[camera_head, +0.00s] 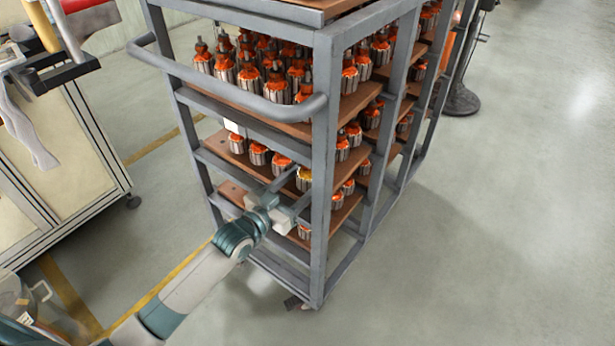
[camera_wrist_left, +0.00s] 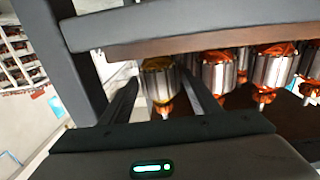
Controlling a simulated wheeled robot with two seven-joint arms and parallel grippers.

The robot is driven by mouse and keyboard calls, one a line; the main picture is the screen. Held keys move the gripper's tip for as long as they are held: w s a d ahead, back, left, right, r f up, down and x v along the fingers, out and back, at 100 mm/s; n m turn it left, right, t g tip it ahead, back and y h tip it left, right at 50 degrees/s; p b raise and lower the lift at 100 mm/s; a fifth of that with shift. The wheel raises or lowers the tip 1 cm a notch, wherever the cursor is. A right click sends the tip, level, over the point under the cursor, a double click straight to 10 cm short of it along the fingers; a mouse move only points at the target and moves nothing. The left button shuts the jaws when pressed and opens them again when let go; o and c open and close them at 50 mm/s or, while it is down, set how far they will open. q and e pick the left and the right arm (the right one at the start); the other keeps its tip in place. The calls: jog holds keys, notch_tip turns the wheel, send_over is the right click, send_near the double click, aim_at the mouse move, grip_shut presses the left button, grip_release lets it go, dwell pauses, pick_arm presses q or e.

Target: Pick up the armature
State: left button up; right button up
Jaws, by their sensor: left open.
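Several armatures with orange windings and silver ribbed cores stand in rows on the brown shelf boards of a grey metal rack (camera_head: 322,150). One armature (camera_head: 304,176) with a more yellow winding is at the near corner of a middle shelf. My left gripper (camera_head: 291,190) reaches into the rack at that shelf with its jaws open. In the left wrist view the yellowish armature (camera_wrist_left: 160,80) shows between the two spread fingers, and I cannot tell whether either finger touches it. Its lower part is partly hidden in the head view. My right gripper is not in view.
Grey rack bars, including an upright post (camera_head: 321,240) and a push handle (camera_head: 230,92), are close to my left gripper. Neighbouring armatures (camera_wrist_left: 215,75) stand beside the yellowish one. A cream cabinet (camera_head: 60,160) stands at left.

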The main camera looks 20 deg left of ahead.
aim_at(304, 170)
pick_arm(q)
jog(key=shift+c, duration=0.4)
jog(key=shift+r, duration=0.1)
jog(key=c, duration=1.2)
